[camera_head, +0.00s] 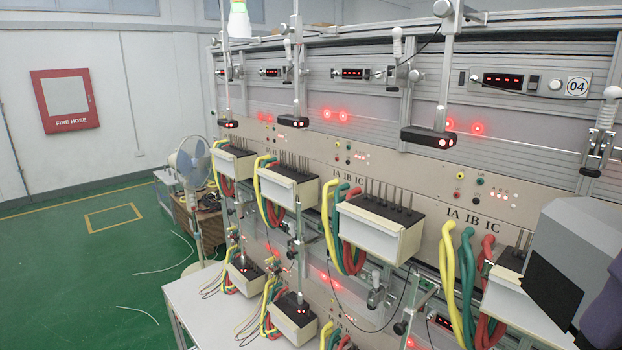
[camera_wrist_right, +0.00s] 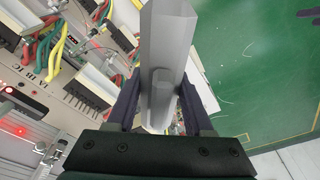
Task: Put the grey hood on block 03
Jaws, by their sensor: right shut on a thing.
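The grey hood (camera_head: 575,245) is a boxy grey shell with a dark face, at the right edge of the head view. In the right wrist view the hood (camera_wrist_right: 165,45) stands between the two fingers of my right gripper (camera_wrist_right: 160,98), which is shut on it. In the head view only a dark part of this gripper (camera_head: 606,312) shows. The hood is in front of the rightmost block (camera_head: 520,300) and partly hides it. The block left of it (camera_head: 372,236), cream with upright pins on its black top, is uncovered; no 03 label is readable. My left gripper is out of view.
A plate marked 04 (camera_head: 577,87) is at the upper right of the rack. A black scanner head (camera_head: 428,136) hangs on a rod above the middle block. Yellow, green and red cables (camera_head: 465,275) loop beside the blocks. Green floor (camera_head: 90,250) is open at left.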

